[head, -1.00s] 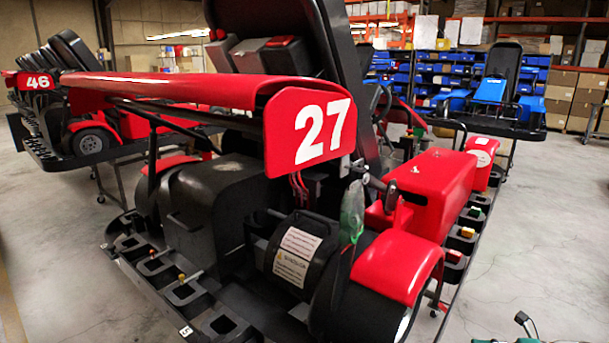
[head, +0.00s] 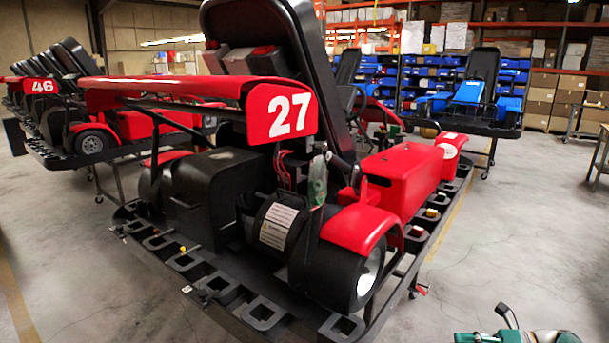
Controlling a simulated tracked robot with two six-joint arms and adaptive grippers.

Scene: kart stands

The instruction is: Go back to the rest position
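The task names no object to handle. A teal and brass part with a black piece and a cable shows at the bottom right edge of the head view; it looks like a part of my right arm. No fingertips of it show. My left gripper is out of the frame. The red and black kart number 27 (head: 400,180) stands in front of me on a black stand (head: 180,262), with its number panel (head: 282,112) facing me. No gripper shows touching it.
Red kart 46 (head: 44,86) and others stand on stands at the left. A blue kart (head: 470,95) stands at the back right, before shelves of blue bins (head: 385,85) and cardboard boxes (head: 556,95). Grey floor (head: 530,225) is clear on the right. A table edge (head: 602,155) shows far right.

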